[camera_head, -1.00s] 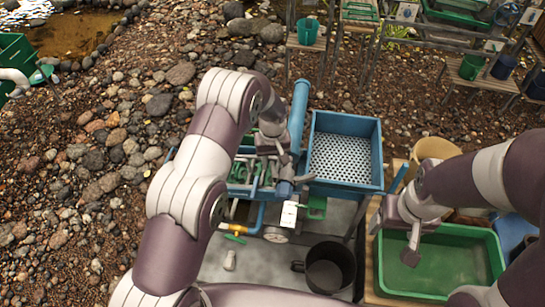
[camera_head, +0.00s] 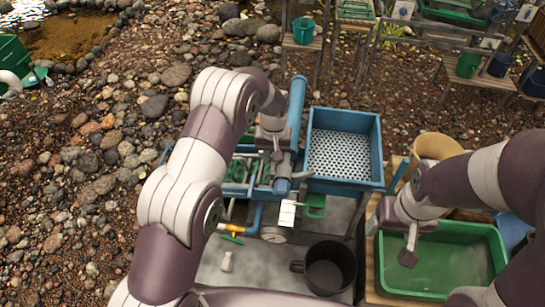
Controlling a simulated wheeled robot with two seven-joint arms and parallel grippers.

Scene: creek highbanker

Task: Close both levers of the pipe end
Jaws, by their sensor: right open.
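The blue pipe (camera_head: 297,100) runs down the left side of the blue hopper to a darker blue pipe end (camera_head: 282,186). My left gripper (camera_head: 276,172) points down beside the pipe end, at its upper left. Its fingers are small and partly hidden, so I cannot tell whether they are open or touch a lever. A grey handle-like piece (camera_head: 302,174) sticks out to the right of the pipe end. I cannot clearly make out a second lever. My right gripper (camera_head: 408,258) is open and empty over the green tub (camera_head: 460,262), away from the pipe.
A blue hopper (camera_head: 345,118) with a perforated plate stands right of the pipe. A black bucket (camera_head: 329,267) stands below, near a white tag (camera_head: 287,212), a yellow valve (camera_head: 237,231) and a green scoop (camera_head: 315,205). A tan bucket (camera_head: 436,147) stands at the right.

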